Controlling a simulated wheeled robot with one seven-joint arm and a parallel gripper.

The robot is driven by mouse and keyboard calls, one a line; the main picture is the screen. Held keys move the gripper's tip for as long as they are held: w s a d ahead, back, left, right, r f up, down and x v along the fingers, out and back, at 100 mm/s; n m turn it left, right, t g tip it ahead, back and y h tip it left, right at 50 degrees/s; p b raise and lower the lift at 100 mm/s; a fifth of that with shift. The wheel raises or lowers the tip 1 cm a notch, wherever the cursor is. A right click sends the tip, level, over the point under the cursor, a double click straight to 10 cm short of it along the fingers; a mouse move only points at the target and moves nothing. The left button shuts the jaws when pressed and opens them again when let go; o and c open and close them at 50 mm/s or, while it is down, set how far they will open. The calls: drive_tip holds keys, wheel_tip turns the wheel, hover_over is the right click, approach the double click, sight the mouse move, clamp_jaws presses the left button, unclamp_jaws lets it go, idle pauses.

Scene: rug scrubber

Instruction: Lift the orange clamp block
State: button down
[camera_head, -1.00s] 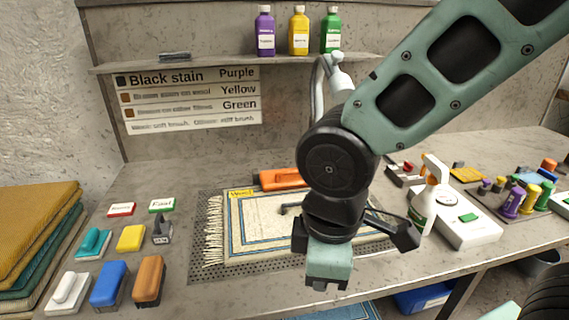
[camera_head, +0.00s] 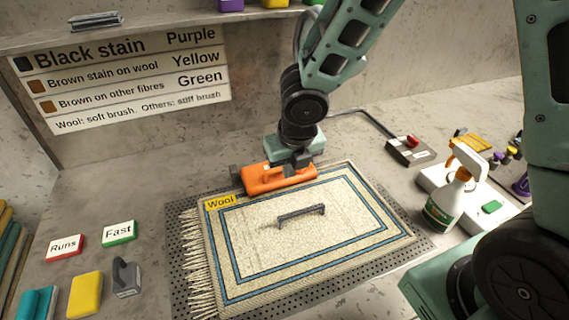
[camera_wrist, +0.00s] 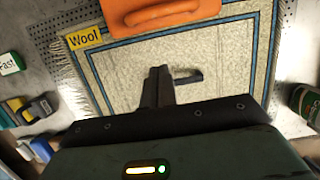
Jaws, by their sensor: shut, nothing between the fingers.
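The orange clamp block (camera_head: 275,180) lies along the back edge of the rug (camera_head: 250,250), by the yellow "Wool" tag (camera_head: 220,202). It has a raised grip on top. My gripper (camera_head: 303,167) points down at the block's right part and hides some of it in the head view; the gap in height is hard to judge. In the wrist view the block (camera_wrist: 165,12) is at the top edge, partly cut off. My shut, empty fingers (camera_wrist: 160,72) show below it there, with rug visible between them and the block.
A dark handle (camera_head: 301,214) stands on the rug. A spray bottle (camera_head: 448,200) and a box with a red button (camera_head: 411,148) are to the right. Sponges (camera_head: 85,296) and "Runs" (camera_head: 65,247) and "Fast" (camera_head: 119,232) signs are at left. The back wall carries a sign board (camera_head: 125,80).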

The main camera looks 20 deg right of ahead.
sight(279, 183)
drive_tip(key=b+x, duration=0.4)
drive_tip(key=x, duration=0.5)
drive_tip(key=shift+f, duration=0.3)
drive_tip(key=shift+w+r+p, duration=0.55)
drive_tip(key=shift+r+p, duration=0.35)
drive_tip(key=shift+p, duration=0.1)
drive_tip(key=shift+w+r+p, duration=0.55)
drive_tip(key=shift+w+p, duration=0.2)
drive_tip(key=shift+w, duration=0.3)
drive_tip(key=shift+r, duration=0.1)
drive_tip(key=shift+r+p, duration=0.2)
drive_tip(key=shift+p, duration=0.35)
drive_tip(key=shift+w+g+p, duration=0.15)
drive_tip(key=shift+g+p, duration=0.15)
drive_tip(key=shift+p, duration=0.05)
